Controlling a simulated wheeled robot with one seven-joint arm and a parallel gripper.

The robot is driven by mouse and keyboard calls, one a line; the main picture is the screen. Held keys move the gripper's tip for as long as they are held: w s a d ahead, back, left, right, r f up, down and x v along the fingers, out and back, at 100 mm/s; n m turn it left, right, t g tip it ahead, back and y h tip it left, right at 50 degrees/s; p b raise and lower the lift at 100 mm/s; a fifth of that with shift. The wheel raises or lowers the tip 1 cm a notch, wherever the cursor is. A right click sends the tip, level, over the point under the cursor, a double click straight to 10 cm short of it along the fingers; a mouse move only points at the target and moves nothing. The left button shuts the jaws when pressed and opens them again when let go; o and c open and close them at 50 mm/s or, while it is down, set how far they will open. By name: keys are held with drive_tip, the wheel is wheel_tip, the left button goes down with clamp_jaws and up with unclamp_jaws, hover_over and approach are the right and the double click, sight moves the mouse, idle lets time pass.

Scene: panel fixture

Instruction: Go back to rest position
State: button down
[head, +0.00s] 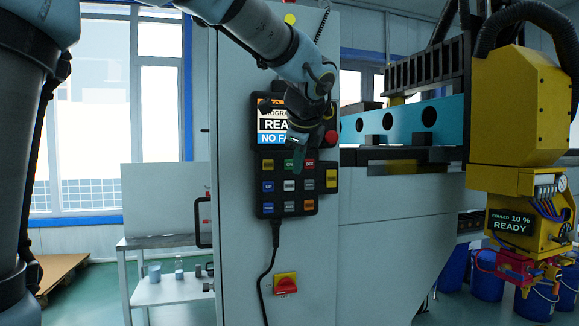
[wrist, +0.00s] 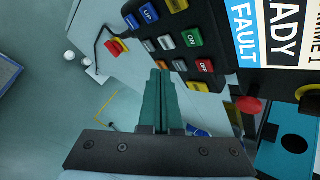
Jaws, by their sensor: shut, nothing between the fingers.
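My gripper (head: 297,160) is in front of the control pendant (head: 264,208) on the grey cabinet, just below its screen. In the wrist view, the gripper's green fingers (wrist: 160,78) are together with nothing between them. The pendant's keypad (wrist: 186,40) is ahead of the fingertips there, with coloured keys marked UP, ON and OFF. I cannot tell whether the fingertips touch the panel. The pendant screen (head: 272,128) reads READY and NO FAULT in part; my wrist hides some of it.
A red emergency button (head: 331,137) sits at the pendant's right edge. A red and yellow rotary switch (head: 285,284) is lower on the cabinet (head: 236,250). A yellow machine head (head: 515,110) stands at right. A small table (head: 170,290) is at lower left.

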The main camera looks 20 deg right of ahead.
idle(0.3)
drive_tip(key=w+a+f+n+g+y, duration=0.2)
drive_tip(key=a+f+n+g+y, duration=0.15)
drive_tip(key=a+f+n, duration=1.15)
drive_tip(key=s+a+f+n+g, duration=0.1)
drive_tip(key=s+a+f+n, duration=0.4)
drive_tip(key=a+f, duration=0.3)
drive_tip(key=s+a+f+n+g, duration=0.2)
drive_tip(key=s+a+f+n, duration=0.4)
drive_tip(key=a, duration=0.7)
drive_tip(key=shift+f+h, duration=0.35)
drive_tip(key=shift+f, duration=0.5)
drive_tip(key=shift+d+g, duration=0.1)
drive_tip(key=shift+g, duration=0.15)
